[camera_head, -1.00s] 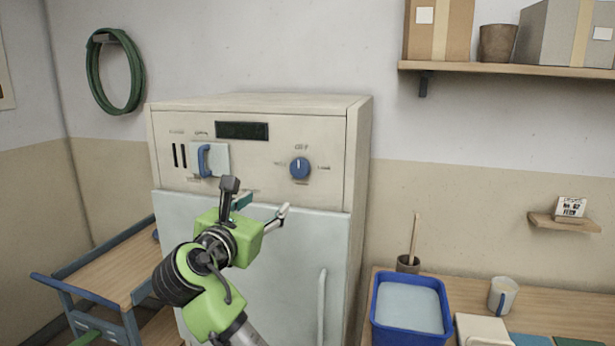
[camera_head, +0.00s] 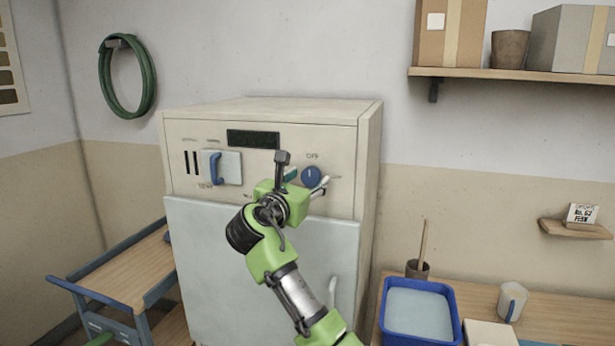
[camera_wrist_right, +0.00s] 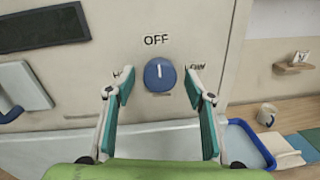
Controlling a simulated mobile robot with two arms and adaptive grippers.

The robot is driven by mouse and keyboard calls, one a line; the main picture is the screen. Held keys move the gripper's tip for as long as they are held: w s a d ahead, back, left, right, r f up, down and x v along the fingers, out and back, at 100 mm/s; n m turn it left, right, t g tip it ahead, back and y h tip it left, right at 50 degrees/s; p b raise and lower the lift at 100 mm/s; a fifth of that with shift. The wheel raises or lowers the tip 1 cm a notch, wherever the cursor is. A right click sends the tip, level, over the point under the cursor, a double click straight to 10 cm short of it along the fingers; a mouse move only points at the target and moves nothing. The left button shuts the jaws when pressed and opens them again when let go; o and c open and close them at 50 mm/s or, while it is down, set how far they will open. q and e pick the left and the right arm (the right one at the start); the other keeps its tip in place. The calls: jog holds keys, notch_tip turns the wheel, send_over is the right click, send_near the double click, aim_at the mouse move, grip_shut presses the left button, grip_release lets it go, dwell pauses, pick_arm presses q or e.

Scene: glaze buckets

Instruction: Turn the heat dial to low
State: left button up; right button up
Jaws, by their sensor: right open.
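The heat dial (camera_head: 311,176) is a round blue knob on the cream cabinet's front panel (camera_head: 340,150). In the right wrist view the dial (camera_wrist_right: 160,74) has a white mark pointing up at the word OFF. LOW is printed to its right, partly covered by a finger; a label at its left is mostly hidden. My right gripper (camera_head: 302,180) is in front of the panel, just below and left of the dial in the head view. In the wrist view its open fingers (camera_wrist_right: 161,92) stand on either side of the dial, apart from it.
A blue-handled pale plate (camera_head: 222,168) and a dark display (camera_head: 253,139) are left of the dial. A pale door (camera_head: 215,250) is below. A blue tub (camera_head: 420,310) and a mug (camera_head: 512,300) stand on the bench at right. A blue cart (camera_head: 120,275) is at left.

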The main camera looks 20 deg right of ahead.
jog(key=shift+w+d, duration=0.15)
jog(key=shift+w, duration=0.1)
jog(key=c, duration=1.1)
